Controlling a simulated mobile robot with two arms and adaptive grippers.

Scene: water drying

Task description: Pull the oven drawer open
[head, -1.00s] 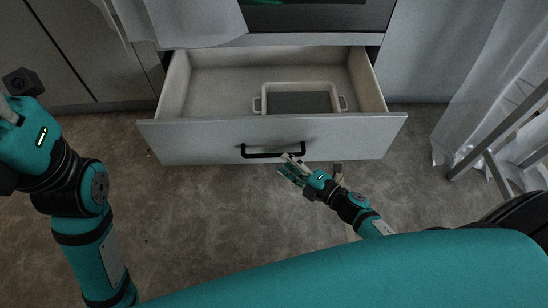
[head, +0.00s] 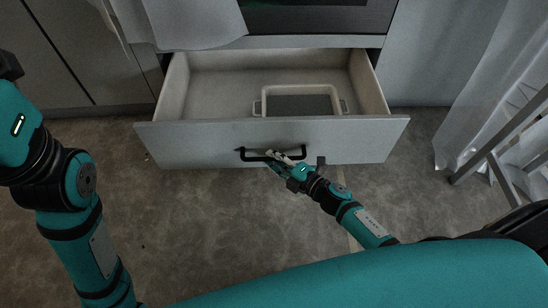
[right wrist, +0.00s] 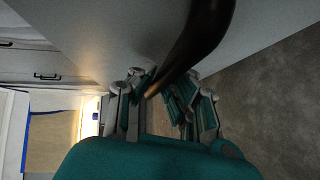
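The oven drawer (head: 200,142) stands well out from under the oven, and its open inside shows in the head view. A black bar handle (head: 256,158) runs across its front panel.
A light rectangular pan (head: 341,90) with side grips lies in the drawer. The oven (head: 315,18) is above. A white cloth (head: 195,25) hangs at upper left. A sheer curtain (head: 465,110) and a grey metal frame (head: 490,160) stand at right. The floor (head: 210,225) before the drawer is clear.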

